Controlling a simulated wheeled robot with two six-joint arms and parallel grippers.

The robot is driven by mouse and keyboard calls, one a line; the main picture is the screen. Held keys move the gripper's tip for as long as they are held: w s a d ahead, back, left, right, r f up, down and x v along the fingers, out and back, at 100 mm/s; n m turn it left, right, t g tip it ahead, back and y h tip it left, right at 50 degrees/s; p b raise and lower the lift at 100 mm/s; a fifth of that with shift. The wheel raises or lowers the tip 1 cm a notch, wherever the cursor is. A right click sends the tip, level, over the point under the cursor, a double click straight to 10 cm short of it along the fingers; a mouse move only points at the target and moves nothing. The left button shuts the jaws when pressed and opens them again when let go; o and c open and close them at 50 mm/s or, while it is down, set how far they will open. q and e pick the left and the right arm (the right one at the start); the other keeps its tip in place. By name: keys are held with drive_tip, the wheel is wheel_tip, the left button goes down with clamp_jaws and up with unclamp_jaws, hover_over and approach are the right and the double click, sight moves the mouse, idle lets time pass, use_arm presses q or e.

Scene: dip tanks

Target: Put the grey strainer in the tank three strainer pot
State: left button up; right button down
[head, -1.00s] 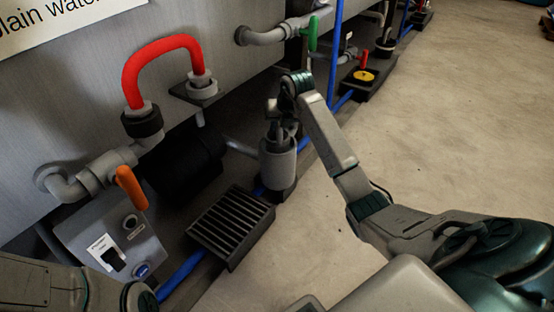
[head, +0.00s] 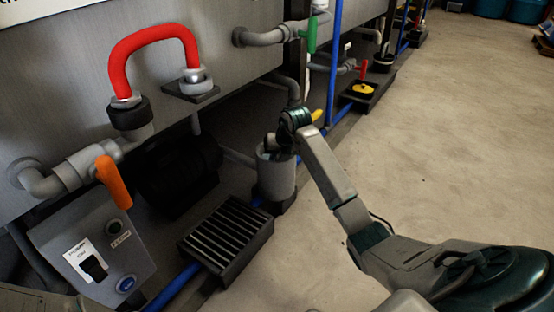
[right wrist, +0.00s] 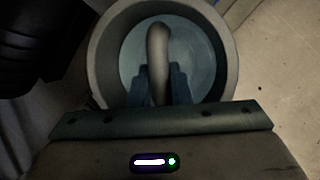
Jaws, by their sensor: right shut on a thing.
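My right gripper (head: 274,149) reaches down into the mouth of a grey round strainer pot (head: 277,180) beside the tank. In the right wrist view, its two fingers (right wrist: 158,85) are shut on the upright handle of the grey strainer (right wrist: 157,45). The handle stands inside the pot's thick round rim (right wrist: 229,60), with a bluish round surface below it. The strainer's body is hidden in the head view, and how deep it sits cannot be told. My left gripper is out of view; only part of my left arm shows at lower left.
A black slotted grate (head: 226,240) lies in front of the pot. A control box (head: 92,250), an orange valve handle (head: 113,182) and a red hose (head: 155,40) are to the left. A yellow lid (head: 363,90) shows farther along. Open floor (head: 440,150) lies to the right.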

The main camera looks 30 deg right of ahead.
drive_tip(key=c, duration=1.3)
unclamp_jaws()
drive_tip(key=shift+f, duration=0.1)
drive_tip(key=shift+c, duration=0.2)
drive_tip(key=p+v, duration=0.7)
drive_tip(key=v, duration=0.4)
drive_tip(key=shift+r, duration=0.25)
drive_tip(key=shift+s+r+p, duration=0.2)
drive_tip(key=shift+r+p, duration=0.1)
drive_tip(key=shift+r, duration=0.05)
drive_tip(key=shift+a, duration=0.1)
